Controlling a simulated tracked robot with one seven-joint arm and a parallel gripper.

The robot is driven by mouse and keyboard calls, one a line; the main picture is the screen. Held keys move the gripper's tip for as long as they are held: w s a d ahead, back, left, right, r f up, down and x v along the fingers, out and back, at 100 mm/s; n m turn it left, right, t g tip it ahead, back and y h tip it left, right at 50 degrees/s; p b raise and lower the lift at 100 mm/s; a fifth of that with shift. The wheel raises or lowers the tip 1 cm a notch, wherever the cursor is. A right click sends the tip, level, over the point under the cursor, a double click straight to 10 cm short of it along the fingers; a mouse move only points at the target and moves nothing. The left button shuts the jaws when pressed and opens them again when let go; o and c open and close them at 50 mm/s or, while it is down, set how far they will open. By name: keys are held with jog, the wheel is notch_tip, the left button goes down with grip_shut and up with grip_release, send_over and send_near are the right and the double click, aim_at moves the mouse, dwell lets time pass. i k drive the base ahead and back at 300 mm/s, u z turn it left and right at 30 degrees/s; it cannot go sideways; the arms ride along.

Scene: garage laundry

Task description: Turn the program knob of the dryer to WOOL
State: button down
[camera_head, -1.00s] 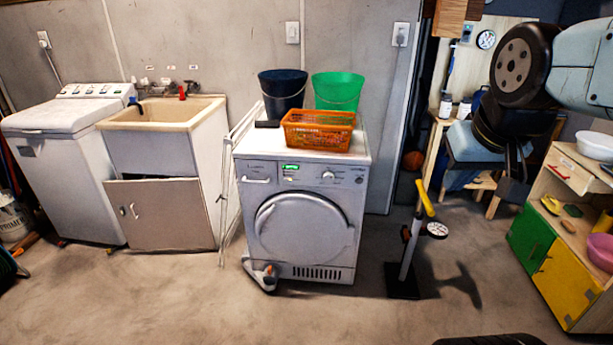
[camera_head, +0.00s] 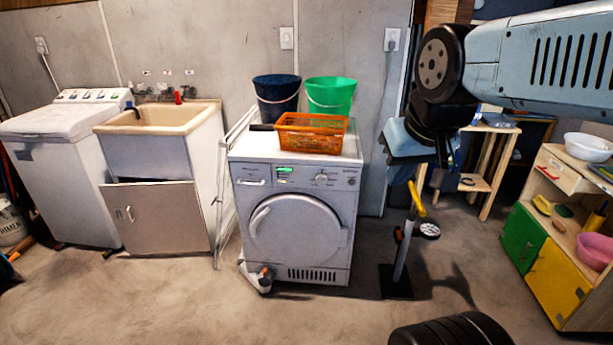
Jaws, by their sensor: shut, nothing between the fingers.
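The dryer (camera_head: 252,225) is white and stands at the middle of the scene, front facing me. Its round program knob (camera_head: 321,178) is on the upper right of the front panel, right of a small green-lit display (camera_head: 284,169). The knob's setting and the WOOL label are too small to read. My gripper (camera_head: 446,160) hangs at the end of my arm, right of the dryer and apart from it. It is shut and empty. Its fingers are dark and hard to make out.
An orange basket (camera_head: 310,143), a dark bucket (camera_head: 277,95) and a green bucket (camera_head: 331,97) stand on the dryer. Floor in front is clear.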

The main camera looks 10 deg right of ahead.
aim_at(321, 179)
jog(key=u, duration=0.05)
jog(key=i, duration=1)
jog(key=u, duration=0.35)
jog(key=k, duration=1)
jog(key=z, duration=0.4)
jog(key=i, duration=0.55)
jog(key=u, duration=0.05)
